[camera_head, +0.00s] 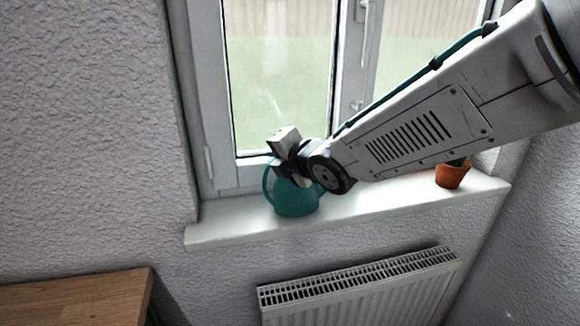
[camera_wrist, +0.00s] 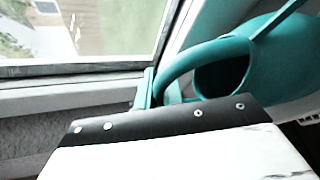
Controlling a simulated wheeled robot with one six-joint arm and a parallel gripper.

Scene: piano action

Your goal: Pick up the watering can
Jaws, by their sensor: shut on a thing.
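The teal watering can (camera_head: 297,200) is at the window, over the left part of the white windowsill. It looks upright, and I cannot tell whether its base touches the sill. My gripper (camera_head: 283,172) is at the top of the can and shut on it. My gripper and wrist hide most of the can's upper part. In the wrist view, the can (camera_wrist: 285,62) fills the right side, with its round dark opening and curved handle showing beyond my gripper's dark edge. The exact grip contact is hidden there.
The white windowsill (camera_head: 370,205) has clear room right of the can. A terracotta pot (camera_head: 452,175) stands near its right end. The window frame (camera_head: 190,90) is close behind. A radiator (camera_head: 360,290) is below, and a wooden tabletop (camera_head: 80,298) is at lower left.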

